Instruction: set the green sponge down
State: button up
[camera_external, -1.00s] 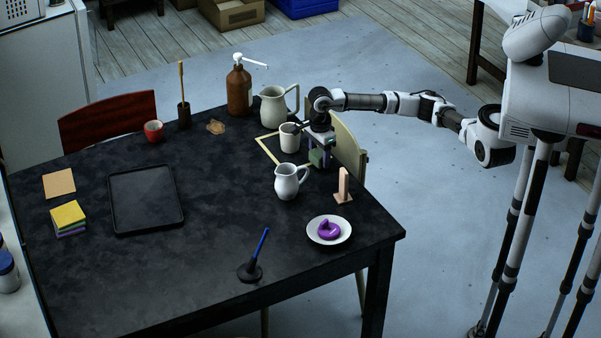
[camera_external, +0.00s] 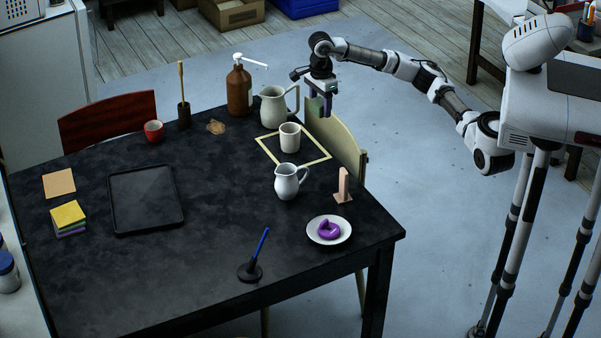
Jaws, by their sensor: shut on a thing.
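My gripper (camera_external: 319,106) is raised above the far right corner of the table, to the right of the large pale jug. It is shut on the green sponge (camera_external: 316,103), which is small and mostly hidden between the fingers. The sponge is in the air, apart from the tabletop. Below and to the left of it, a yellow square outline (camera_external: 318,160) is marked on the black table (camera_external: 215,258). A white cup (camera_external: 289,137) stands inside the outline.
A large pale jug (camera_external: 273,107) and a brown pump bottle (camera_external: 239,90) stand behind the outline. A small white jug (camera_external: 287,182) stands in front of it, with a pinkish stand (camera_external: 343,187) to its right. A chair (camera_external: 347,148) is at the right edge. The table's middle is clear.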

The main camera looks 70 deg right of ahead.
jog(key=w+a+p, duration=0.1)
jog(key=w+a, duration=0.1)
jog(key=a, duration=0.7)
jog(key=w+a+p, duration=0.1)
jog(key=w+a, duration=0.2)
jog(key=a, duration=0.6)
jog(key=m+p, duration=0.1)
jog(key=p, duration=0.3)
send_over(273, 246)
notch_tip(273, 246, down, 15)
jog(key=shift+r, duration=0.1)
jog(key=shift+f, duration=2.4)
jog(key=shift+f, duration=0.15)
jog(key=o, duration=1)
jog(key=shift+c, duration=0.2)
notch_tip(273, 246, up, 12)
jog(key=b, duration=0.2)
jog(key=shift+r, duration=0.2)
